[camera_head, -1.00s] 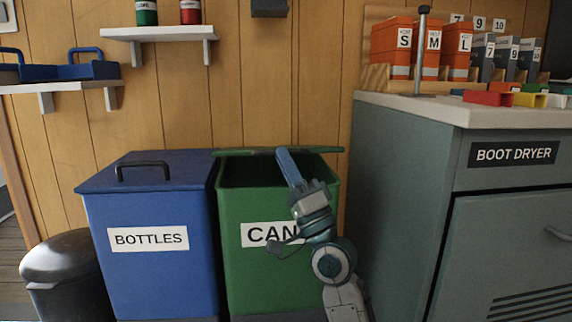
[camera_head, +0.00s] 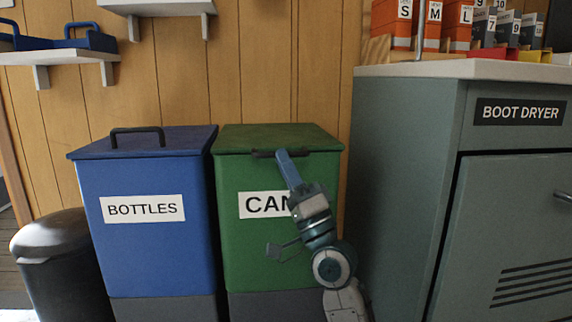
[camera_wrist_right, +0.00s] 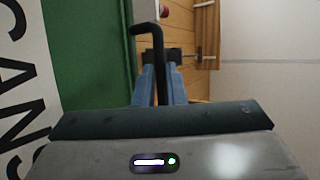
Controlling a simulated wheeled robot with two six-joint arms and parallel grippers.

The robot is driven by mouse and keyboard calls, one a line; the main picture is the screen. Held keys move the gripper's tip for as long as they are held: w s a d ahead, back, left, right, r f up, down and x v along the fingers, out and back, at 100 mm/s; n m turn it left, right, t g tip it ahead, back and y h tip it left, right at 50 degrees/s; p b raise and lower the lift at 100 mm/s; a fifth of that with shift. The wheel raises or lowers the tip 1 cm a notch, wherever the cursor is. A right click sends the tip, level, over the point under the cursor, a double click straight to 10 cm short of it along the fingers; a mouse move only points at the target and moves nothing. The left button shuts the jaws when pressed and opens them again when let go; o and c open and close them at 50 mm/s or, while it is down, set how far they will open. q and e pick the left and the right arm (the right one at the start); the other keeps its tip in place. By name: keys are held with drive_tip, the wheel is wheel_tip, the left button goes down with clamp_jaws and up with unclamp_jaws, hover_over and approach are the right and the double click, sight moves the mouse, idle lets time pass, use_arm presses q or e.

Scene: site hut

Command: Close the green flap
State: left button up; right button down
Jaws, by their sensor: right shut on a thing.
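The green flap (camera_head: 280,137) lies flat across the top of the green bin (camera_head: 245,255), which has a white label partly hidden by my arm. A dark handle (camera_head: 264,153) runs along the flap's front edge. My right gripper (camera_head: 284,156) is at that edge, reaching up from the lower right. In the right wrist view its two blue fingers (camera_wrist_right: 160,80) are shut on the black handle (camera_wrist_right: 157,42), one on each side. My left gripper is in neither view.
The blue BOTTLES bin (camera_head: 140,250) stands close on the left, with a dark rounded bin (camera_head: 60,265) beyond it. The grey BOOT DRYER cabinet (camera_head: 405,200) stands to the right. Wall shelves (camera_head: 60,58) hang above left.

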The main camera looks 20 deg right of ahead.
drive_tip(key=shift+w+f, duration=0.35)
drive_tip(key=shift+f, duration=0.1)
drive_tip(key=c, duration=1.8)
unclamp_jaws()
drive_tip(key=shift+o, duration=0.2)
drive_tip(key=shift+w+d+f, duration=0.1)
drive_tip(key=shift+w, duration=0.05)
drive_tip(key=b+v, duration=0.2)
drive_tip(key=v, duration=0.8)
drive_tip(key=shift+s, duration=0.5)
